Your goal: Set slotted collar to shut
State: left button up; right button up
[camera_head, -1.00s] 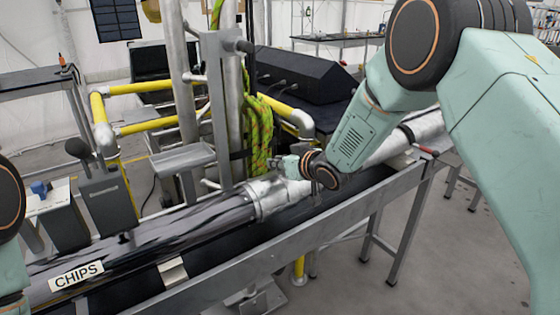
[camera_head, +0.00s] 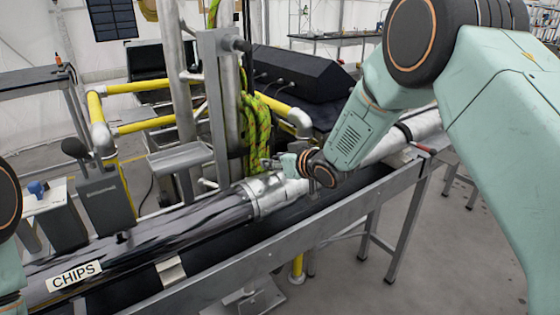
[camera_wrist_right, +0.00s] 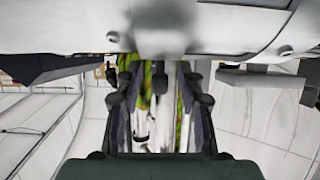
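A silver collar (camera_head: 268,196), which looks like the slotted collar, sits around the long tube where its dark glossy section (camera_head: 180,228) meets the pale metal section (camera_head: 420,124). I cannot tell its slot position. My right gripper (camera_head: 276,164) is just above and beyond the collar, by the upper side of the tube. In the right wrist view its two fingers (camera_wrist_right: 158,108) stand apart with nothing held between them; a pale metal surface (camera_wrist_right: 85,22) fills the top. Whether the fingers touch the collar is not clear. My left gripper is out of view; only a left arm part shows.
A grey metal trough (camera_head: 300,222) carries the tube. A grey upright post (camera_head: 224,110) and green-yellow rope (camera_head: 256,130) stand close behind the gripper. Yellow rails (camera_head: 150,88) lie behind. A CHIPS label (camera_head: 74,276) is at the near left.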

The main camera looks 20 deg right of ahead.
jog(key=shift+s+d+r, duration=0.25)
jog(key=shift+s, duration=0.3)
jog(key=v, duration=1)
jog(key=shift+s, duration=0.25)
jog(key=shift+r, duration=0.15)
jog(key=shift+d, duration=0.1)
jog(key=s+f+m+g+h+b, duration=0.2)
jog(key=s+f+g, duration=0.1)
jog(key=s+f, duration=0.65)
jog(key=s+f+m+g+h+b, duration=0.1)
jog(key=s+f+m+g, duration=0.15)
jog(key=s+f, duration=0.75)
jog(key=s+d+f+g+h+b, duration=0.1)
jog(key=s+f+g+b, duration=0.3)
jog(key=s+f, duration=1.5)
jog(key=s+g, duration=0.3)
jog(key=shift+d+h, duration=0.15)
jog(key=shift+h, duration=0.15)
